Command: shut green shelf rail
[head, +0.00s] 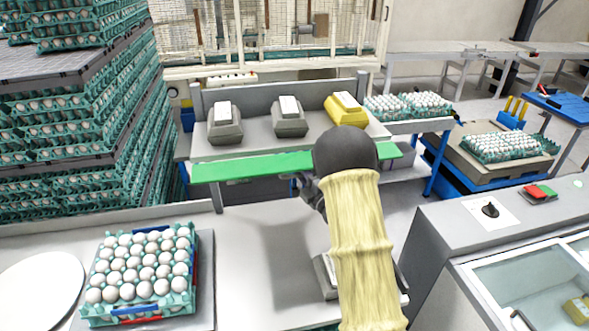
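The green shelf rail (250,167) is a flat bright green strip along the front edge of the grey shelf (262,133). It slants slightly up to the right, and its right part shows again past my arm. My gripper (305,186) is just below and in front of the rail, near its middle. It is small, dark and partly hidden by my arm, which has a pale yellow sleeve and a dark round joint. I cannot tell whether its fingers are open or touch the rail.
Two grey cartons (225,125) (290,118) and a yellow carton (345,107) stand on the shelf. An egg tray (187,300) sits front left beside a white disc (40,291). Another grey carton (325,276) is partly behind my arm. Tall egg stacks (85,130) stand left; a grey machine (440,225) stands right.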

